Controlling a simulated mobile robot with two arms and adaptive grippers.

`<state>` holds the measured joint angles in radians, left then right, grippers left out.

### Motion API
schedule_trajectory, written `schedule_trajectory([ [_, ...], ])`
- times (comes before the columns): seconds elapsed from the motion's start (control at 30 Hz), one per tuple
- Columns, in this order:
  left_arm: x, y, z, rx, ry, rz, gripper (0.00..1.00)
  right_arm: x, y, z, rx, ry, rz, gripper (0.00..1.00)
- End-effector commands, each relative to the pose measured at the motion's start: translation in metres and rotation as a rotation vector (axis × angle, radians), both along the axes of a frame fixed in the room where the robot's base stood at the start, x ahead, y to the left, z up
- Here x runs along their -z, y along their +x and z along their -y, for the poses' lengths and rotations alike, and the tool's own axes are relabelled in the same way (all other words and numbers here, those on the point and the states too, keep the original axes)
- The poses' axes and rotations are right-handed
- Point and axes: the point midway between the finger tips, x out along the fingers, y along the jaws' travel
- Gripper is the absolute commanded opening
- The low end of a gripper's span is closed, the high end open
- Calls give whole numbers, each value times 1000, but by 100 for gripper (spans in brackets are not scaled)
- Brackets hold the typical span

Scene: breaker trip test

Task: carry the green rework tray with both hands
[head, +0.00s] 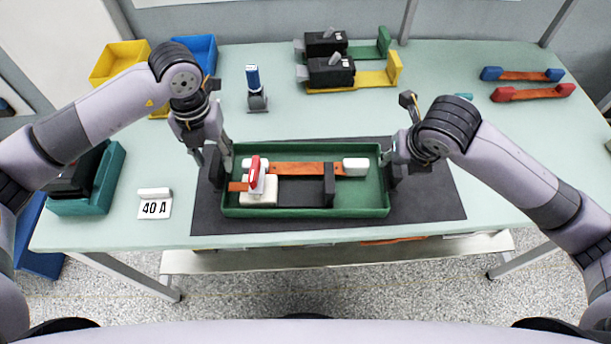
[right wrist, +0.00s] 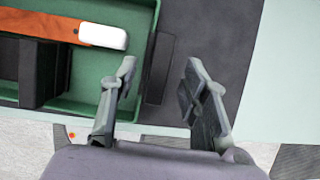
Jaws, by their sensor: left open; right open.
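The green rework tray (head: 310,211) lies on a dark mat in the middle of the bench; its right end also shows in the right wrist view (right wrist: 120,18). It holds an orange strip with white ends (head: 300,168), a red-and-white piece (head: 256,176) and dark dividers (head: 329,184). My left gripper (head: 222,160) is open at the tray's left end. My right gripper (head: 391,160) is open at the right end. In the right wrist view its fingers (right wrist: 160,78) straddle the right wall and a dark handle (right wrist: 158,70). Contact cannot be told.
A 40 A sign (head: 154,204) and a teal bin (head: 105,180) stand left. A blue-topped tool (head: 254,86), yellow (head: 118,60) and blue (head: 200,48) bins and black breakers (head: 330,70) stand behind. Red and blue-ended strips (head: 530,90) lie back right. Mat (head: 435,205) shows bare around the tray.

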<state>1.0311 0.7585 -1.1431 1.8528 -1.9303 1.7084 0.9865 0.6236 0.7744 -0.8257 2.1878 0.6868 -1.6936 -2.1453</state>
Motion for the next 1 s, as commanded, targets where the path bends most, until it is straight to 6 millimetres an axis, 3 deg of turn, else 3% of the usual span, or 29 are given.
schedule_trajectory([
  [0.2,23,0,0,0,-1,-1,42,21,8,0,1,1,-2,42],
  [0.6,27,0,0,1,0,0,41,25,10,0,0,1,0,41],
  [1.0,27,0,0,1,-1,0,14,25,10,0,0,1,0,14],
])
